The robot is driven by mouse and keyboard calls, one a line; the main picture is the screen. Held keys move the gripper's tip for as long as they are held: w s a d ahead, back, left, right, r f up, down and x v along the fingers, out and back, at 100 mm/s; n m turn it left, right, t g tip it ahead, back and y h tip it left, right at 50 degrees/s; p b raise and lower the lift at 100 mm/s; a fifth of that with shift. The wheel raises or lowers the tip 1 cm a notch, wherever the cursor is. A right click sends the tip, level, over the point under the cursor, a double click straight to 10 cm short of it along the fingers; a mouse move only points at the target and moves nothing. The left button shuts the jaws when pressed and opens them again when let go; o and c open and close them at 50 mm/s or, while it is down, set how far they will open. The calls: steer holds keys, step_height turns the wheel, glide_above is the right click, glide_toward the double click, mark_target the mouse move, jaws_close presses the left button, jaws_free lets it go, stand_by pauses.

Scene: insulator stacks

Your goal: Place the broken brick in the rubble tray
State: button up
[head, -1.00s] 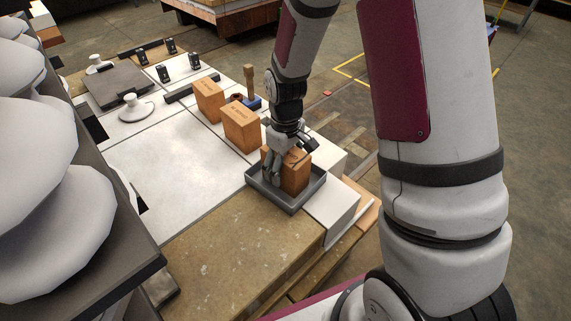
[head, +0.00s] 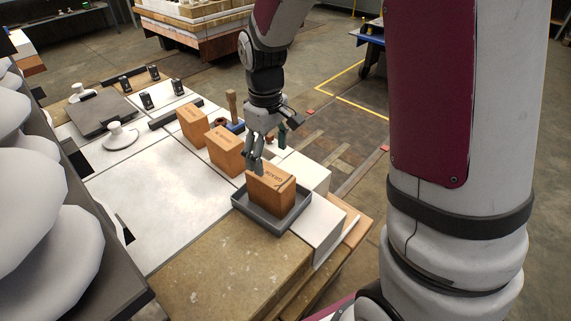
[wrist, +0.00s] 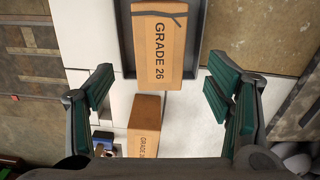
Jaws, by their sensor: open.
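The broken brick (head: 270,192), orange-brown and marked GRADE 26 with a dark crack near one end, stands in the grey rubble tray (head: 272,227). In the wrist view the broken brick (wrist: 158,45) sits within the dark walls of the tray (wrist: 201,40), its crack at the top. My gripper (head: 256,160) is open and empty, just beyond and above the brick in the head view. In the wrist view its spread green-padded fingers (wrist: 160,82) stand apart with nothing between them gripped.
Two more bricks, a nearer one (head: 225,152) and a farther one (head: 193,127), stand in a row behind the tray. A wooden-handled tool (head: 232,107) is near them. White insulator discs (head: 40,210) crowd the left.

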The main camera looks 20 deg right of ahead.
steer(key=s+r+m+t, duration=0.2)
steer(key=s+r+m, duration=0.1)
steer(key=s+r, duration=0.9)
steer(key=s+r+m+t, duration=0.1)
steer(key=s+r+m, duration=0.1)
steer(key=s, duration=1.1)
steer(key=shift+d+r+m, duration=0.15)
steer(key=shift+r+m, duration=0.1)
steer(key=shift+m, duration=0.05)
steer(key=shift+t, duration=0.6)
step_height(320, 180, up, 6)
steer(key=p, duration=0.4)
steer(key=shift+f, duration=0.25)
steer(key=shift+w, duration=0.1)
